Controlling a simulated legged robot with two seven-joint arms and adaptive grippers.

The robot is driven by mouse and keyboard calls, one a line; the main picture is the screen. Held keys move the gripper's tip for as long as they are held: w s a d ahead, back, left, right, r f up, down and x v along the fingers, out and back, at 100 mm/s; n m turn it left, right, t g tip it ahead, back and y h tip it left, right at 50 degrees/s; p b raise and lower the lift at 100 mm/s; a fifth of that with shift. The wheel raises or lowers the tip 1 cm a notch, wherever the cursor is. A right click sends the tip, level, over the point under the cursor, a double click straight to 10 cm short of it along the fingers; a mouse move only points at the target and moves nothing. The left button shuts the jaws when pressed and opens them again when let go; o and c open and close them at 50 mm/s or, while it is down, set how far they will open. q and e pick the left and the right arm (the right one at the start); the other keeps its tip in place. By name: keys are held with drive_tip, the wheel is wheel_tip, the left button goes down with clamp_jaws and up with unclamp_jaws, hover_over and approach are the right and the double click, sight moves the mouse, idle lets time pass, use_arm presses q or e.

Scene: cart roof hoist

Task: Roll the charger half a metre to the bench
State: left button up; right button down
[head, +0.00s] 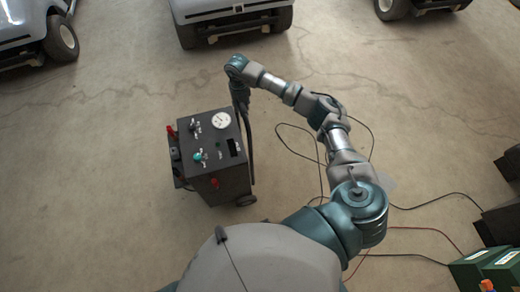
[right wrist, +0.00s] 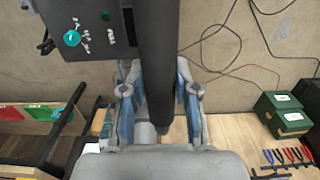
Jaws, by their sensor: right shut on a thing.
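The charger (head: 207,178) is a dark box on wheels with a white gauge, knobs and red and teal fittings on its sloping top. It stands upright on the concrete floor in the head view; part of its top (right wrist: 88,15) shows in the right wrist view. My right gripper (head: 240,98) is shut on the charger's dark handle bar (head: 249,145). In the right wrist view the fingers (right wrist: 158,92) lie on both sides of this bar (right wrist: 157,45). A light wooden surface (right wrist: 235,128) there may be the bench; I cannot tell. My left gripper is not in view.
Parked carts (head: 225,14) stand along the far edge. Thin cables (head: 425,205) lie on the floor at the right, near green boxes (head: 480,262) and dark blocks (head: 500,222). Open floor (head: 90,170) lies left of the charger. Several pliers (right wrist: 288,156) show in the wrist view.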

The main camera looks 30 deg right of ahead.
drive_tip(key=w+a+b, duration=0.1)
drive_tip(key=w+a, duration=0.1)
drive_tip(key=a, duration=0.7)
drive_tip(key=shift+w+a+b, duration=0.3)
drive_tip(key=shift+a+b, duration=0.05)
drive_tip(key=shift+b, duration=0.05)
drive_tip(key=shift+r, duration=0.1)
drive_tip(key=w+a+b, duration=0.2)
drive_tip(key=a+b, duration=0.2)
drive_tip(key=a, duration=0.6)
drive_tip(key=shift+w, duration=0.2)
idle(0.4)
drive_tip(key=shift+r, duration=0.1)
